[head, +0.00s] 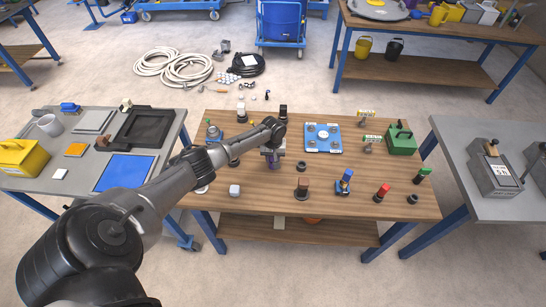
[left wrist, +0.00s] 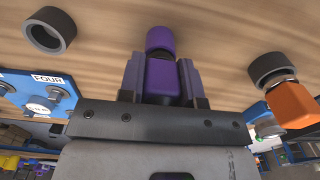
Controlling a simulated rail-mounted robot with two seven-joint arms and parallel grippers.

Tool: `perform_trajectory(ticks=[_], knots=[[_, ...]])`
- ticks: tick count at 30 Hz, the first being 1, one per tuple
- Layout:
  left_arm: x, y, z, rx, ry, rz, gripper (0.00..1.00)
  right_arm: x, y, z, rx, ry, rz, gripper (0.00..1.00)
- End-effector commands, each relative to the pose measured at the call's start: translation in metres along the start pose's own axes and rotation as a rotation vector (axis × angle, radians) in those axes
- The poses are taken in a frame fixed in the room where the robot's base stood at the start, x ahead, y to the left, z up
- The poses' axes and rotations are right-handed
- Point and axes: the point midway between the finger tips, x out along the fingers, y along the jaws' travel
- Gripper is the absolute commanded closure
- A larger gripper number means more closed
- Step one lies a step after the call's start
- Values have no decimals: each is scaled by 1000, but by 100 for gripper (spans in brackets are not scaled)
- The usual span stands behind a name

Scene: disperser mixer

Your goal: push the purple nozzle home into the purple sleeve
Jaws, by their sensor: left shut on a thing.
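My left gripper (head: 273,150) is over the middle of the wooden table, pointing down. In the left wrist view the gripper (left wrist: 160,82) is shut on the purple nozzle (left wrist: 161,76), a block-shaped piece between its two fingers. The purple sleeve (left wrist: 159,38), a short round piece, is straight beyond the nozzle's end, against the wood. The two look in line, but I cannot tell how deep the nozzle sits in the sleeve. In the head view only a small purple patch (head: 273,164) shows below the gripper. My right gripper is not in view.
In the left wrist view a dark ring (left wrist: 50,30) is at upper left, and an orange block (left wrist: 290,103) with a dark ring (left wrist: 270,68) is at right. A blue plate (head: 312,148) and a green box (head: 402,142) stand right of the gripper.

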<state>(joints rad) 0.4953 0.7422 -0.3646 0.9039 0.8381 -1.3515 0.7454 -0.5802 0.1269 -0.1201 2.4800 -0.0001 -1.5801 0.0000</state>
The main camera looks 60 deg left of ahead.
Motion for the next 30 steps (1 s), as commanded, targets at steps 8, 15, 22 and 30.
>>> perform_trajectory(ticks=[8, 15, 22, 30], knots=[[5, 0, 0, -1, 1, 0, 65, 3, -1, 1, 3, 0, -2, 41], [5, 0, 0, -1, 0, 0, 42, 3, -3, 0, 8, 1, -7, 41], [5, 0, 0, 0, 0, -1, 39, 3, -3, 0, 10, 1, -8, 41], [-21, -1, -1, -1, 3, 1, 39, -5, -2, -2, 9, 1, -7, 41]])
